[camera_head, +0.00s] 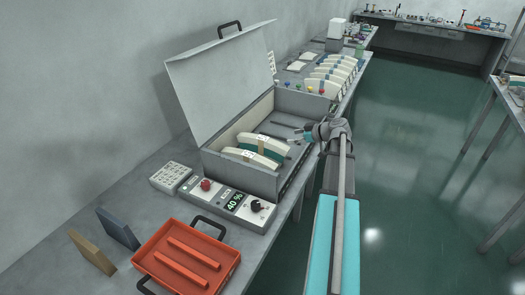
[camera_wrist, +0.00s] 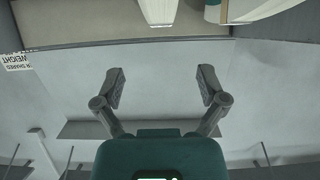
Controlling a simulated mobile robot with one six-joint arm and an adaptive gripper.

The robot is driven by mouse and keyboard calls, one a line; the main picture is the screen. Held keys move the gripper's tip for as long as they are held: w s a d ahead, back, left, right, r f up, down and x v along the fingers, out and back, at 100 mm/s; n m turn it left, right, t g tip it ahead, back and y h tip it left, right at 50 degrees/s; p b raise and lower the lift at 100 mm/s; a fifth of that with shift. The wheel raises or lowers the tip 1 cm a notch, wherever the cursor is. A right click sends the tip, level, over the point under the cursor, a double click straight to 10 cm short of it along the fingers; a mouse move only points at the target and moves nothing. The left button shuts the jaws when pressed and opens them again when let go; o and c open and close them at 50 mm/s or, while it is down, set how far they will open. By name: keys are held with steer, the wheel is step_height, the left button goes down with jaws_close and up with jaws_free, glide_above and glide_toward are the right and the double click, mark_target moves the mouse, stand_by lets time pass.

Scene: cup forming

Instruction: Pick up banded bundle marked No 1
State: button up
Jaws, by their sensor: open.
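Two curved cream bundles sit side by side in the open grey box: a rear one (camera_head: 270,142) and a front one (camera_head: 240,154). Each has a tan band, and teal shows between them. Their marks are too small to read, so I cannot tell which is No 1. My gripper (camera_head: 294,136) is over the right part of the box, right of the bundles and apart from them. In the wrist view my gripper (camera_wrist: 162,84) is open, with nothing between its fingers. Cream pieces (camera_wrist: 160,10) are cut off at that view's top edge.
The box's raised lid (camera_head: 222,85) leans back near the wall. A control panel (camera_head: 232,203) reading 40 % is in front. More cream stacks (camera_head: 335,75) stand behind the box.

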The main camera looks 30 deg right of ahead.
mark_target(269, 140)
steer(key=shift+b+x, duration=1.7)
steer(key=shift+x, duration=2.45)
steer(key=shift+w+a, duration=0.1)
steer(key=shift+b+x, duration=1.2)
steer(key=shift+x, duration=1.3)
jaws_close()
